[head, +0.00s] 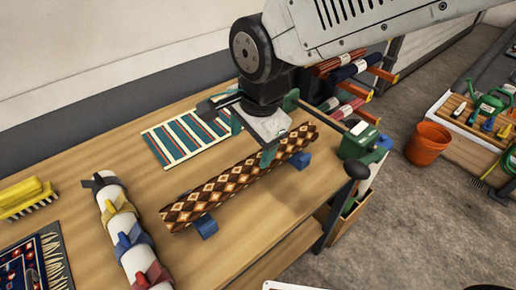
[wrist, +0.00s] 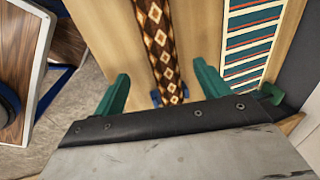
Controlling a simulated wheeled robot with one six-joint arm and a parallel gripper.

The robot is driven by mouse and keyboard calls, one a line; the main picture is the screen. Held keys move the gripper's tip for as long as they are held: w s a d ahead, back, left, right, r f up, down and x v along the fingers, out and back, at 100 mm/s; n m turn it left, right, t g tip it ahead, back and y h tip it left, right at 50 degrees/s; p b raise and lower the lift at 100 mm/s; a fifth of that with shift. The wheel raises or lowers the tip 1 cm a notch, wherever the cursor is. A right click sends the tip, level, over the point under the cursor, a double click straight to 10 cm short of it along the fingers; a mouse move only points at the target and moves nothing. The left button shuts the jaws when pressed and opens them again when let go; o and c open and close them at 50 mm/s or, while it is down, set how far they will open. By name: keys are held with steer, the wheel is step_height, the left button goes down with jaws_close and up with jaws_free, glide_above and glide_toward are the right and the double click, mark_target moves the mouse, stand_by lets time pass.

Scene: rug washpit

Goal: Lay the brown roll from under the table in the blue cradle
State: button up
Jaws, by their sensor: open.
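A brown roll with a diamond pattern (head: 222,190) lies on the table (head: 268,222), resting across the two blue supports of the cradle (head: 206,227). In the wrist view the roll (wrist: 158,40) runs up the picture between my fingers, with blue cradle prongs (wrist: 156,98) on either side of its near end. My gripper (head: 253,141) is open over the right part of the roll, its green fingers (wrist: 162,88) apart on either side with gaps to it. It holds nothing. I cannot tell exactly how high the fingertips are.
A striped mat (head: 185,138) lies behind the roll. A white roll with coloured straps (head: 128,235) and a yellow brush (head: 30,200) are to the left. A green device (head: 360,143) is at the table's right end. An orange bucket (head: 428,145) stands on the floor. Rolls (head: 345,72) sit on a rack behind.

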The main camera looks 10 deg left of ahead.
steer(key=shift+r, duration=0.15)
steer(key=d+r+n+h, duration=0.1)
steer(key=d+r+n, duration=0.3)
steer(key=d, duration=1.5)
steer(key=s+d+r+n, duration=0.1)
steer(key=s+d+n, duration=0.1)
steer(key=s+d, duration=0.3)
steer(key=s+d+n+h, duration=0.1)
steer(key=s+d+n, duration=0.1)
steer(key=s+d, duration=0.4)
steer(key=d, duration=0.5)
steer(key=shift+r+g, duration=0.3)
steer(key=shift+r, duration=0.1)
steer(key=shift+a, duration=0.1)
steer(key=shift+c, duration=0.3)
